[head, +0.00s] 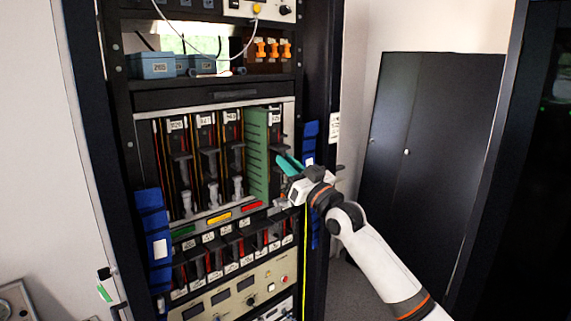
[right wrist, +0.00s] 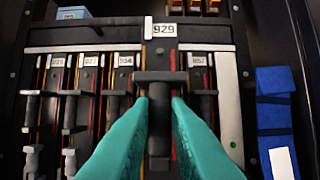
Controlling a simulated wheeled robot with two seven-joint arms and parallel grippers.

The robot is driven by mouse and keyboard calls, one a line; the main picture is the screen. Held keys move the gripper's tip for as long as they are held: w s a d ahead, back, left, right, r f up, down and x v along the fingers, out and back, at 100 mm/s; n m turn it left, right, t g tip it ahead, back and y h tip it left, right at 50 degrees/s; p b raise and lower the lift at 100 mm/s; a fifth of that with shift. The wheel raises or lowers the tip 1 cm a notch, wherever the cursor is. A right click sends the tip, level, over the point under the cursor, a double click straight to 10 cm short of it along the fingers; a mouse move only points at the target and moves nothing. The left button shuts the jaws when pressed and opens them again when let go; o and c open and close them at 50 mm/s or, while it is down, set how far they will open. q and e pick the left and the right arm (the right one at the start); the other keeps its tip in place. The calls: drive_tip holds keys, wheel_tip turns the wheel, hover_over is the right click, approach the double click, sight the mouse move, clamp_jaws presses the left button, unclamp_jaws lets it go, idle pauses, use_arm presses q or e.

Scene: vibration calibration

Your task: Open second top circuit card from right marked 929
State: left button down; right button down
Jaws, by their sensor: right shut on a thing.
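The circuit card marked 929 (right wrist: 164,29) stands out from the rack, its label larger and nearer than its neighbours' in the right wrist view. In the head view its green board (head: 257,152) shows broadly, second from the right in the top row. My right gripper (head: 287,164) is at the card's front, and its teal fingers (right wrist: 159,112) are shut on the dark handle of the card, one finger on each side. The fingers hide part of the card's lower front. My left gripper is not in view.
Other cards with dark handles stand left of it, and one marked 957 (right wrist: 199,60) is to the right. A lower row of small cards (head: 228,250) sits below. A dark cabinet (head: 430,150) stands at right.

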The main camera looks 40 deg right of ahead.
drive_tip(key=c, duration=1.6)
unclamp_jaws()
drive_tip(key=shift+s, duration=0.15)
drive_tip(key=shift+o, duration=1.1)
drive_tip(key=b+v, duration=0.5)
drive_tip(key=v, duration=0.6)
drive_tip(key=shift+s, duration=0.4)
drive_tip(key=shift+d+f, duration=0.1)
drive_tip(key=shift+f, duration=0.1)
